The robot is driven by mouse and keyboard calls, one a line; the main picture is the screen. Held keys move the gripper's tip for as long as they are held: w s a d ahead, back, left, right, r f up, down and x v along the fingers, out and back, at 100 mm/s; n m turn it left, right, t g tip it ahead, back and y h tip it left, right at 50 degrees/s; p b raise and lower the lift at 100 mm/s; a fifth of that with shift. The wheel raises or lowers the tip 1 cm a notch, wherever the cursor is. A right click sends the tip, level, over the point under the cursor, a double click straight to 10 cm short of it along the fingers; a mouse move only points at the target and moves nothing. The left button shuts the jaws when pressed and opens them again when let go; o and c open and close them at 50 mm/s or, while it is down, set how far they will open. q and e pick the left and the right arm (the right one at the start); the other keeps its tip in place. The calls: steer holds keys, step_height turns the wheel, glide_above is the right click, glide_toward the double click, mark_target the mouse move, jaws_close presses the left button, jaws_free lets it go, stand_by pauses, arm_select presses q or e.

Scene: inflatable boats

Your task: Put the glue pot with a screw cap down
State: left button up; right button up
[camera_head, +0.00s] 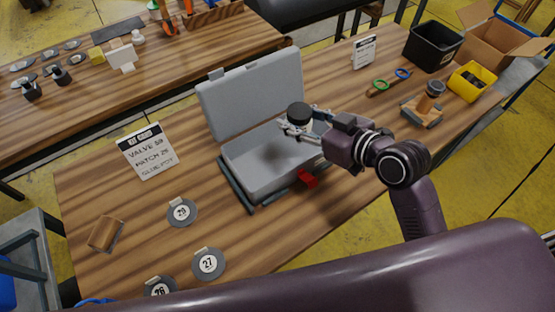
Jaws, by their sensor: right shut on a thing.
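The glue pot (299,112) has a black screw cap and a pale body, mostly hidden by the fingers. My right gripper (300,128) is shut on it and holds it roughly upright over the open grey case (255,178). The case's lid (250,92) stands raised at the back. The inside of the case that shows looks bare; its right part is hidden behind my gripper. I cannot tell how high the pot is above the case floor. My left gripper is not in view.
Round numbered patches (182,212) and a brown block (105,234) lie at the front left, near a lettered card (147,152). A red piece (307,178) sits at the case's front. A yellow bin (472,82) and black bin (432,47) stand at the right.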

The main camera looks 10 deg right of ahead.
steer(key=w+a+r+m+t+h, duration=0.1)
steer(key=w+a+r+m+h, duration=0.1)
steer(key=w+r+h, duration=0.15)
glide_above(281, 159)
step_height(281, 159, down, 14)
steer(key=shift+s+f+m, duration=0.1)
steer(key=shift+f+m, duration=0.3)
steer(key=shift+f, duration=0.45)
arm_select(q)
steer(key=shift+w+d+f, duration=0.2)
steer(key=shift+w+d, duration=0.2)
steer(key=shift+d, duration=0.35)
arm_select(e)
steer(key=shift+f+y, duration=0.25)
steer(key=shift+f, duration=1.35)
